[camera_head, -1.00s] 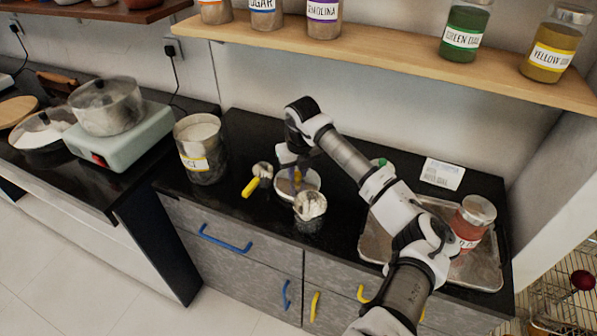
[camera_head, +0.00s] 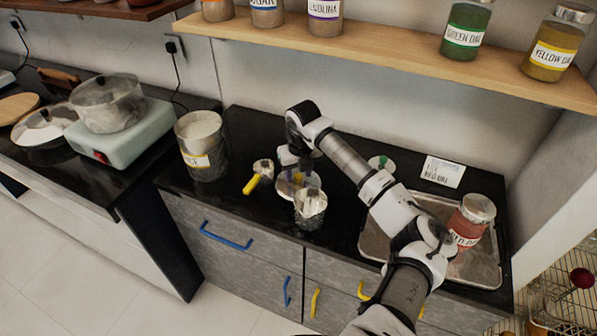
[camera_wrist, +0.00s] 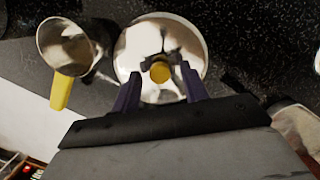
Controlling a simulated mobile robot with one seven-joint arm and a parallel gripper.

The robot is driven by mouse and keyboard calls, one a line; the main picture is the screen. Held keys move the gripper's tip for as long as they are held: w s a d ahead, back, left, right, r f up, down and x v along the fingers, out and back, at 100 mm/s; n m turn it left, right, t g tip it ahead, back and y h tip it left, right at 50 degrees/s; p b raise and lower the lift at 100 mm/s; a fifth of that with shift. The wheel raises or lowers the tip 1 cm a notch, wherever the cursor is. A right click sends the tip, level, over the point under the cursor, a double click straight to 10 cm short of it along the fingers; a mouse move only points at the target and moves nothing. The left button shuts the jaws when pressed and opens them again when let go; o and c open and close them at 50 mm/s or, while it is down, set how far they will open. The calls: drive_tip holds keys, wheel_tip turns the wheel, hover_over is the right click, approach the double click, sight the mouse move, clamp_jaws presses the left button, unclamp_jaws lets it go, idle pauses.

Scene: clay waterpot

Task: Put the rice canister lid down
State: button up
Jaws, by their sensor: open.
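The lid (camera_wrist: 135,45) is a shiny round metal disc with a yellow knob (camera_wrist: 160,72). It appears to lie flat on the black counter, and it also shows under my gripper in the head view (camera_head: 283,187). My gripper (camera_wrist: 161,80) is open above it, with its two purple fingers on either side of the knob and apparently apart from it. In the head view my gripper (camera_head: 298,176) partly hides the lid. The open rice canister (camera_head: 203,160), holding white contents, stands at the left of the counter.
A metal cup with a yellow handle (camera_wrist: 60,92) is left of the lid. A glass jar (camera_head: 310,208) stands close in front. A green-knobbed lid (camera_head: 381,163) and a tray (camera_head: 375,238) with a red jar (camera_head: 468,225) are to the right.

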sight(301, 187)
wheel_tip(301, 187, up, 12)
drive_tip(key=s+b, duration=0.1)
drive_tip(key=b, duration=0.3)
drive_tip(key=shift+s+d, duration=0.3)
drive_tip(key=shift+d, duration=0.1)
